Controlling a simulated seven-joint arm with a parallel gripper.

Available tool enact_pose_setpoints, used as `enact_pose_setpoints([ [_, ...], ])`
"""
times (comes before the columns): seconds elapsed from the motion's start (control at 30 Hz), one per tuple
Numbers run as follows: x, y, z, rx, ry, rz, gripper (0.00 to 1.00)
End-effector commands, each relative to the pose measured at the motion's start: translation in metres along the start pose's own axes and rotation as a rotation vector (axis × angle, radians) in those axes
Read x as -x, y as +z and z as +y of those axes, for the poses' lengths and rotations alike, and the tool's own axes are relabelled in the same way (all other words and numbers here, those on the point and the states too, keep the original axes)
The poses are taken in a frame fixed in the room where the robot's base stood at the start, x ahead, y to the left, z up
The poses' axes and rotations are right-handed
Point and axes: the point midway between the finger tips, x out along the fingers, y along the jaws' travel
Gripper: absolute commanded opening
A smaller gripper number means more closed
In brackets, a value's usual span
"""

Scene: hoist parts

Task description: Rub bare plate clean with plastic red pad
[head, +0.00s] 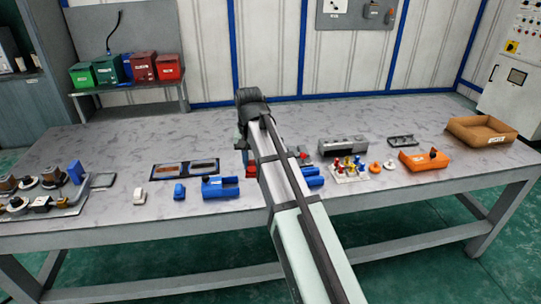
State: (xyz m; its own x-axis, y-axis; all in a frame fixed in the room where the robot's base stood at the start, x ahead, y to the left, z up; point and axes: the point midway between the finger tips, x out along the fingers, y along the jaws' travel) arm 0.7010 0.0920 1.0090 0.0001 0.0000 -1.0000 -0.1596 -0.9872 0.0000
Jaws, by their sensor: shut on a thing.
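A dark flat frame (157,174) lies left of my gripper on the table, with two greyish plates side by side in it, a left one (171,171) and a right one (203,166). I cannot tell for sure which is the bare plate. My gripper (246,150) is low over the table, right of the frame and mostly hidden by my own arm. A small red piece, seemingly the red pad (249,158), shows at its fingertips. The gripper is shut on it. Whether the pad touches the table is too small to tell.
The table's back middle is clear.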

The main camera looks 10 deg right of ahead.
Motion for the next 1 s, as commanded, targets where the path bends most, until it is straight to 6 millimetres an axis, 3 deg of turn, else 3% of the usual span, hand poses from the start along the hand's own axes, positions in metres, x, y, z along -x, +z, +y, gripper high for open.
enact_pose_setpoints([
  [0.17, -0.013, -0.007, -0.065, 0.088, 0.001, -0.002, 0.00],
  [0.57, -0.040, -0.045, -0.221, 0.253, 0.001, -0.001, 0.00],
  [0.87, -0.062, -0.090, -0.331, 0.289, 0.001, -0.002, 0.00],
  [1.0, -0.071, -0.125, -0.376, 0.252, 0.000, -0.001, 0.00],
])
